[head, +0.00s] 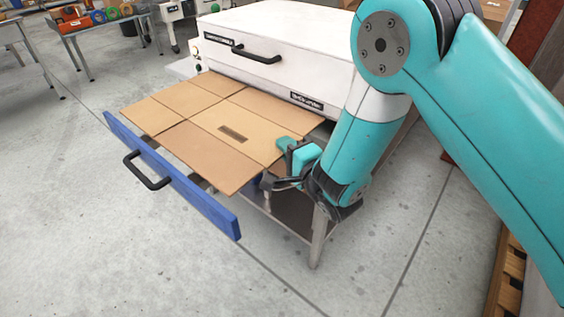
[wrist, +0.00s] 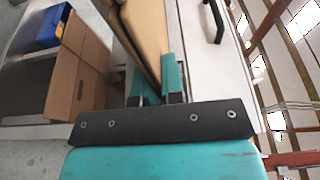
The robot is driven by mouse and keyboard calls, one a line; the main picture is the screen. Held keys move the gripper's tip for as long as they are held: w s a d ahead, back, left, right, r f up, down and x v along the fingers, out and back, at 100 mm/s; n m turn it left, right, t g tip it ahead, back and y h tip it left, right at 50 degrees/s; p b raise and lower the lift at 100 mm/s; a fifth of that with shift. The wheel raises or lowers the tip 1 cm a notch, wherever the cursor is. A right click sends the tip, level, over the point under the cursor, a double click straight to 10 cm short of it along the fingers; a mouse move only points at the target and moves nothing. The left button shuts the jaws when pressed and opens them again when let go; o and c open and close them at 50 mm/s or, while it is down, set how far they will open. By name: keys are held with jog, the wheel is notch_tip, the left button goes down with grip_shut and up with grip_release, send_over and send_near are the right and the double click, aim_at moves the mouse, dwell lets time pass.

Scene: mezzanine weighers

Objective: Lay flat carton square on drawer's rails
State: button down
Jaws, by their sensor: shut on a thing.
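The flat brown carton (head: 190,135), creased into panels with a dark slot, spreads over the pulled-out drawer in the head view. Its near edge runs roughly parallel to the blue drawer front (head: 170,178), with a gap between. My gripper (head: 293,155) is shut on the carton's right edge. In the wrist view, my gripper (wrist: 157,80) has its teal fingers either side of the carton (wrist: 148,40), seen nearly edge-on. The drawer's rails are mostly hidden under the carton. I cannot tell whether the carton rests on them or hangs just above.
The white machine (head: 275,45) with a black handle stands behind the drawer. Below, the wrist view shows a brown box (wrist: 82,65) with a slot and a blue bin (wrist: 38,25). A table of coloured items (head: 100,18) stands far left. The floor before the drawer is clear.

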notch_tip(320, 180, down, 2)
jog(key=shift+f+b, duration=0.25)
jog(key=shift+b, duration=0.35)
jog(key=shift+f, duration=0.15)
jog(key=c, duration=1.6)
grip_release()
jog(key=shift+f, duration=0.1)
jog(key=shift+c, duration=0.2)
jog(key=o, duration=0.4)
